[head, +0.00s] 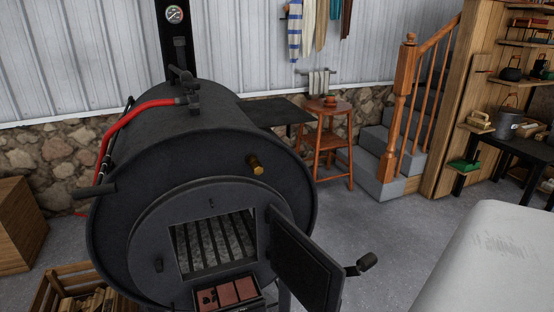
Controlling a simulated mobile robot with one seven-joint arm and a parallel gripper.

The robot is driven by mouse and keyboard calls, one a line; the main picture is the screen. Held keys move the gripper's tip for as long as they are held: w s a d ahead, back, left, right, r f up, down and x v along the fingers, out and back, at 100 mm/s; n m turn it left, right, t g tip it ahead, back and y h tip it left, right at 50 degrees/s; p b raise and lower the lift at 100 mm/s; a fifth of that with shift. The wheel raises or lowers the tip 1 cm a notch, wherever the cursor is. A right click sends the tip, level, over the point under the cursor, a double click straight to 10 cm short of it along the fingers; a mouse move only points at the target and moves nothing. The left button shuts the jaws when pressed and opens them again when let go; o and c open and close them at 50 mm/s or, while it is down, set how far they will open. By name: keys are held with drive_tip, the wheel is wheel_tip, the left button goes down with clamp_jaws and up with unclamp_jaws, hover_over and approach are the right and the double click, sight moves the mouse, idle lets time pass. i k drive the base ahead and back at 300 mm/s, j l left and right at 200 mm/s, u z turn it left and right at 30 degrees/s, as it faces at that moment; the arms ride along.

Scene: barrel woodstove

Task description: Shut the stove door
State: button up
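The black barrel woodstove (150,209) stands at the left and centre of the head view. Its square opening shows a grate of vertical bars (215,244) inside. The stove door (303,262) is hinged on the right side of the opening and stands swung well open, out to the right. A handle with a dark knob (367,261) sticks out from the door's free right edge. My gripper is not in the frame.
A wooden crate with split logs (100,299) sits low at the left. A small wooden stool (327,145) stands behind the stove, before grey steps (376,181). A pale surface (490,265) fills the lower right. Floor between it and the door is clear.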

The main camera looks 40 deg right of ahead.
sight(316, 279)
drive_tip(key=k+l, duration=0.1)
drive_tip(key=l, duration=0.3)
drive_tip(key=k+l, duration=0.15)
drive_tip(key=l, duration=0.3)
drive_tip(key=k+l+u, duration=0.1)
drive_tip(key=l, duration=0.3)
drive_tip(key=k+l, duration=0.1)
drive_tip(key=l, duration=0.3)
drive_tip(key=k+l, duration=0.15)
drive_tip(key=l, duration=0.3)
drive_tip(key=k+l+u, duration=0.1)
drive_tip(key=l, duration=0.3)
drive_tip(key=k+l, duration=0.15)
drive_tip(key=l, duration=0.25)
drive_tip(key=k+l+z, duration=0.3)
drive_tip(key=k+l, duration=0.2)
